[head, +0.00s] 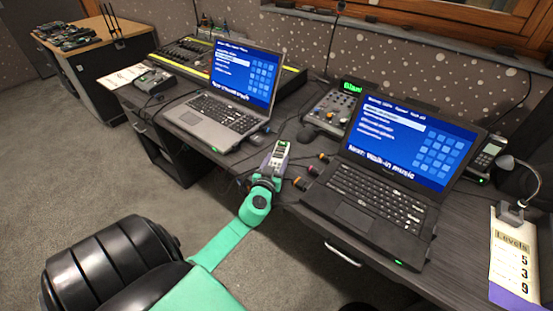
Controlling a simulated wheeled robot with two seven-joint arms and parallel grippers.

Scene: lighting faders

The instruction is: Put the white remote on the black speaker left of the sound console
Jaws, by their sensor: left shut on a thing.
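The white remote (280,153), a slim pale handset with small buttons, is tilted up at the desk's front edge, between the two laptops. My left gripper (272,169) is shut on its lower part, and the fingers partly hide it. I cannot tell whether the remote touches the desk. The sound console (335,108), a small grey panel with knobs and a lit green display, stands behind it at the back. A low black object (307,134) lies just left of that console; I cannot tell surely whether it is the black speaker. My right gripper is not in view.
An open grey laptop (218,118) stands at left and a black laptop (370,205) at right. Colored cable plugs (300,183) lie beside the remote. A long fader desk (190,52) is at the back left. A levels card (513,262) stands at the right edge.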

